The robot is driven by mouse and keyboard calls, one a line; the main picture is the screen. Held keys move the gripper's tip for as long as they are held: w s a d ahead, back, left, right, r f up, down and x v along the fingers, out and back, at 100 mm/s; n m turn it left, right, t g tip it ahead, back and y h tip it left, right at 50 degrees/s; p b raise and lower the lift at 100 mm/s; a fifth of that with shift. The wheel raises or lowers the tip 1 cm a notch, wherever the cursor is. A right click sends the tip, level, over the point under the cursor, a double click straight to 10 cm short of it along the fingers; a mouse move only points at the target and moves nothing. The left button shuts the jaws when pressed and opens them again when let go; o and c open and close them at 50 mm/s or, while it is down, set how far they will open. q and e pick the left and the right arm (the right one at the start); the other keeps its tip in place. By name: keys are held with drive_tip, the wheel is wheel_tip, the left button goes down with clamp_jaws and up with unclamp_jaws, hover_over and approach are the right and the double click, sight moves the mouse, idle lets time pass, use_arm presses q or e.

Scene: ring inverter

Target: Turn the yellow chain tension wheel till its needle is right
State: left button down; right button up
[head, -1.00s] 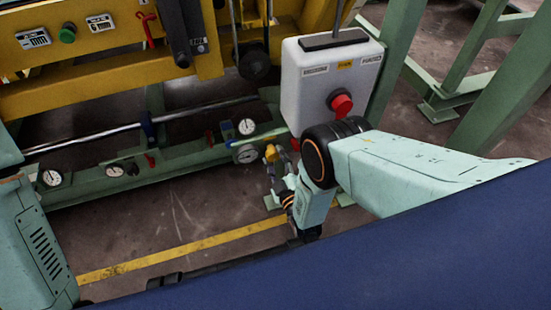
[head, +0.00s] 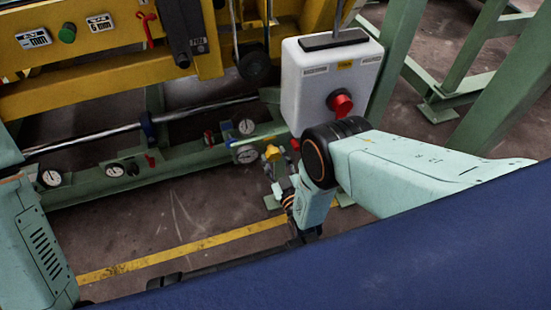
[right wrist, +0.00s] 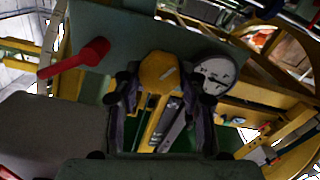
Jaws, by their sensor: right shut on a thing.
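The yellow chain tension wheel (head: 272,152) is small in the head view, at the right end of the low green rail. In the right wrist view the wheel (right wrist: 160,70) sits between the two dark fingers of my right gripper (right wrist: 158,88), which is shut on it. The right gripper also shows in the head view (head: 279,163). A round white gauge (right wrist: 216,73) is just right of the wheel in the right wrist view. The gauge (head: 245,154) is left of the wheel in the head view, and its needle is too small to read. My left gripper is out of view.
A white control box (head: 320,85) with a red button (head: 341,103) stands above my right gripper. A red lever (right wrist: 75,58) is left of the wheel in the right wrist view. Other gauges (head: 52,178) sit along the rail. Green posts (head: 403,55) rise on the right.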

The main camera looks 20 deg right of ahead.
drive_tip(key=m, duration=0.4)
drive_tip(key=shift+m, duration=0.3)
drive_tip(key=m, duration=0.3)
drive_tip(key=shift+m, duration=0.4)
drive_tip(key=m, duration=1.2)
drive_tip(key=shift+m, duration=0.3)
drive_tip(key=m, duration=0.3)
drive_tip(key=shift+f+m, duration=0.1)
drive_tip(key=shift+m, duration=0.2)
drive_tip(key=m, duration=0.4)
drive_tip(key=shift+p, duration=0.3)
drive_tip(key=m, duration=0.4)
drive_tip(key=shift+s+m+p, duration=0.1)
drive_tip(key=shift+m+p, duration=0.3)
drive_tip(key=shift+m, duration=0.6)
drive_tip(key=shift+m+p, duration=0.3)
drive_tip(key=shift+m, duration=0.1)
drive_tip(key=shift+m+p, duration=1.4)
drive_tip(key=shift+p, duration=0.4)
